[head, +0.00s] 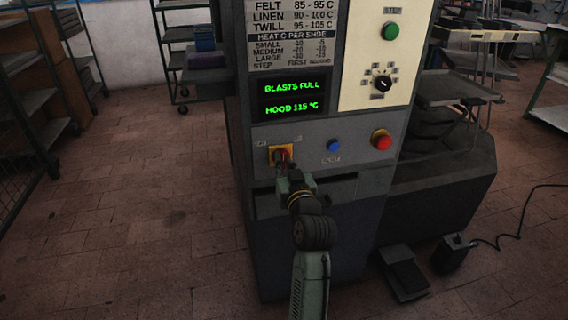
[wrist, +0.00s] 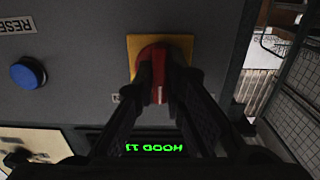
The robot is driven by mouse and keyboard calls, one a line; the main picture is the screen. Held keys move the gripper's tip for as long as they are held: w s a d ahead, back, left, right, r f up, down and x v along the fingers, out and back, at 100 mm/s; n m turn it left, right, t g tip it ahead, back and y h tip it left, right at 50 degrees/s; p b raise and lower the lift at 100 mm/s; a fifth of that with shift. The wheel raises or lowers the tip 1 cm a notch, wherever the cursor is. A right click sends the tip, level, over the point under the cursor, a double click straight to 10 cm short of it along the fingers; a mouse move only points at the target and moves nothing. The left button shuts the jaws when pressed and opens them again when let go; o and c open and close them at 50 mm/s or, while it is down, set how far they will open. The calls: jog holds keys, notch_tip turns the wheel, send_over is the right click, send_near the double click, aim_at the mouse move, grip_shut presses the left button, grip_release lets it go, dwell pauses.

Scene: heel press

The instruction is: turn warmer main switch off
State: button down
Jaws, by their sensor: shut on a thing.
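The main switch (head: 284,153) is a red rotary knob on a yellow plate, low on the left of the grey machine's front panel. In the wrist view the red knob (wrist: 151,54) sits on its yellow plate (wrist: 186,45), with the image turned upside down. My gripper (head: 284,164) reaches the switch from the front. Its two fingers (wrist: 159,82) are closed on the knob's red grip bar, one on each side. The fingers hide part of the knob and the small labels beside the plate.
A blue button (head: 334,146) and a red button (head: 381,139) sit right of the switch. A green display (head: 291,97) above reads "BLASTS FULL" and "HOOD 115 °C". A green button (head: 390,31) and a black selector (head: 382,83) are higher up. A foot pedal (head: 404,272) lies at lower right.

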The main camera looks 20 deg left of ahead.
jog(key=c, duration=1.7)
grip_release()
jog(key=shift+o, duration=0.2)
jog(key=v, duration=1.2)
